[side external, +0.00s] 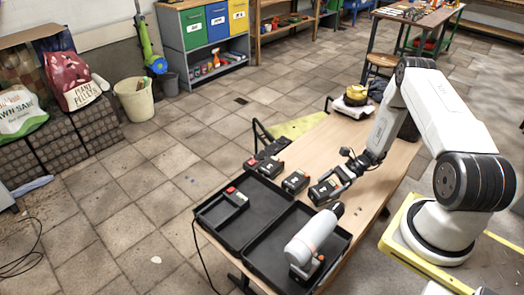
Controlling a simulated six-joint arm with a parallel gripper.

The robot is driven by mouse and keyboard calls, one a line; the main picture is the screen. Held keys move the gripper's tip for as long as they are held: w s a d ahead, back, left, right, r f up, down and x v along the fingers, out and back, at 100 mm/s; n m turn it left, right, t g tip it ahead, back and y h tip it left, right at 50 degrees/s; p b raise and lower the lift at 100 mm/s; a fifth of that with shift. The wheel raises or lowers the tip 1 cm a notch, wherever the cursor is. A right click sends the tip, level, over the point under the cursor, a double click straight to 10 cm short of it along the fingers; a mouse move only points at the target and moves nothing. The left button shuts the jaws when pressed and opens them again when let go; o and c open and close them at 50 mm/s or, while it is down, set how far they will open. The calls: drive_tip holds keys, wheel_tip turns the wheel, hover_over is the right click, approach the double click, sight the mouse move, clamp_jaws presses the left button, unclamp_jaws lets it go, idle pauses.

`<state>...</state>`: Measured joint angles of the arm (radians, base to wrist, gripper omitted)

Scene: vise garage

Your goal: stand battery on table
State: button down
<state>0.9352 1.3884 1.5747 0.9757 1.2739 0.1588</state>
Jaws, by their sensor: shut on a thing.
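My gripper (341,177) is shut on a black battery (323,191) with a light label and a red patch. The battery is low over the wooden table (370,172), just behind the open black case. I cannot tell whether it touches the table. Part of it is hidden by the gripper fingers. Two similar batteries, one in the middle (295,181) and one further left (271,167), stand on the table to the left of the held one, apart from it.
An open black case (258,235) lies at the table's near end. Its left half holds another battery (235,196); its right half holds a white power tool (312,238). Dark items (268,149) lie at the table's left edge. A yellow-and-white object (354,98) stands at the far end.

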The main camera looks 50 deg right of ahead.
sight(329, 192)
drive_tip(key=shift+f, duration=0.1)
drive_tip(key=shift+f, duration=1.65)
drive_tip(key=shift+f, duration=0.15)
unclamp_jaws()
drive_tip(key=shift+d+r, duration=0.15)
drive_tip(key=shift+r, duration=0.05)
drive_tip(key=shift+v, duration=3.6)
